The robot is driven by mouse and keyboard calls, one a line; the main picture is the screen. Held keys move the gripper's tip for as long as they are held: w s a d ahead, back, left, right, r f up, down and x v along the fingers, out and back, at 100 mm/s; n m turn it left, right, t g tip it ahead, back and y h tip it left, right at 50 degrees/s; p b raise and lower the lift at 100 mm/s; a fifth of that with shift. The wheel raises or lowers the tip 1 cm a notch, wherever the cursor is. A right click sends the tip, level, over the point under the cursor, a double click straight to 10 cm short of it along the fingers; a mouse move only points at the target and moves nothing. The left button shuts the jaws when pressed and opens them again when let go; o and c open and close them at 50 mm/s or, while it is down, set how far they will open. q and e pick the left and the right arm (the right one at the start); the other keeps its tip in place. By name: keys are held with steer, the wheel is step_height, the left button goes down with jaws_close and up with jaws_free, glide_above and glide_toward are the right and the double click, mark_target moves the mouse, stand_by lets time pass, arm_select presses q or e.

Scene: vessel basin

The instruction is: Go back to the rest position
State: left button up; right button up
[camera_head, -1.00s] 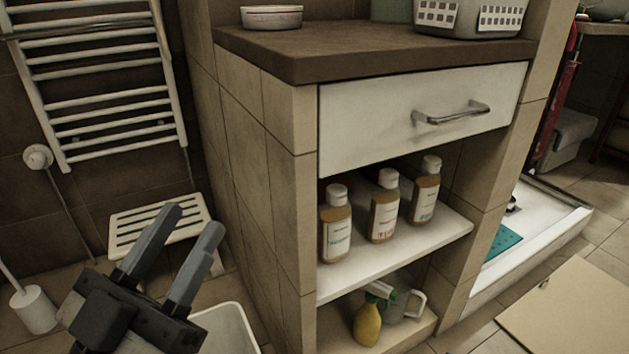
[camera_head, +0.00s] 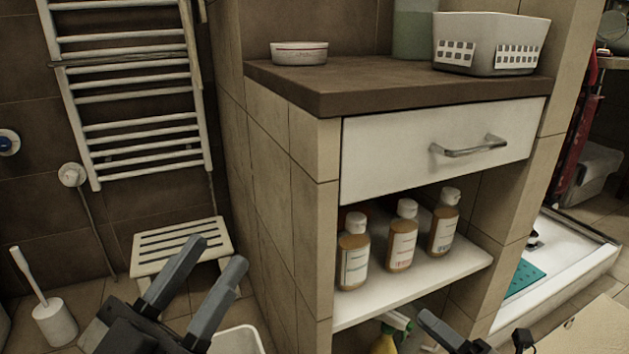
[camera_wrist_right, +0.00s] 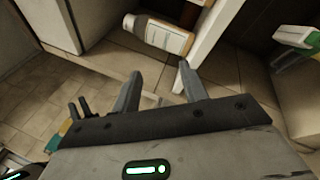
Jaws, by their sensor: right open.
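My left gripper (camera_head: 216,252) is at the lower left of the head view, in front of a small white slatted stool (camera_head: 178,243). Its two fingers are apart, with nothing between them. My right gripper (camera_head: 475,328) shows only in part at the bottom edge of the head view, in front of the lower part of the tiled cabinet. In the right wrist view the right gripper (camera_wrist_right: 160,69) has its fingers spread and empty. A bottle (camera_wrist_right: 158,33) lies beyond its fingertips in that view, apart from them.
A tiled cabinet with a brown top (camera_head: 390,87) and a closed white drawer (camera_head: 400,150) stands ahead. Three brown bottles stand on its shelf (camera_head: 420,285). A spray bottle (camera_head: 386,343) is below, partly hidden. A toilet brush holder (camera_head: 55,323) stands at left.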

steer(key=s+a+r+m+y, duration=0.1)
steer(key=s+a+r+m, duration=0.4)
steer(key=a+r+m, duration=0.4)
steer(key=s+a+r+m+y, duration=0.1)
steer(key=s+a+r+m, duration=0.4)
steer(key=r+m, duration=0.5)
arm_select(q)
steer(key=w+a+r+n+g+y+p, duration=0.3)
steer(key=y+p, duration=0.4)
steer(key=p, duration=1.2)
arm_select(e)
steer(key=w+d+r+m+h, duration=0.1)
steer(key=w+r+m+h, duration=0.3)
steer(key=r+m+h, duration=0.4)
arm_select(q)
steer(key=s+a+f+n+g+y+p, duration=0.2)
steer(key=s+g+p, duration=0.3)
steer(key=p, duration=1.2)
steer(key=shift+s+a+f+n+g+y, duration=0.15)
steer(key=shift+s+a+n+g+y, duration=0.15)
steer(key=shift+s+a+n+y, duration=0.6)
arm_select(e)
steer(key=s+d+f+m+g+h, duration=0.2)
steer(key=s+d+f+g+h, duration=0.1)
steer(key=s, duration=0.4)
steer(key=shift+d+f+m+g+h, duration=0.3)
steer(key=shift+d+m+g, duration=0.15)
steer(key=shift+g, duration=0.75)
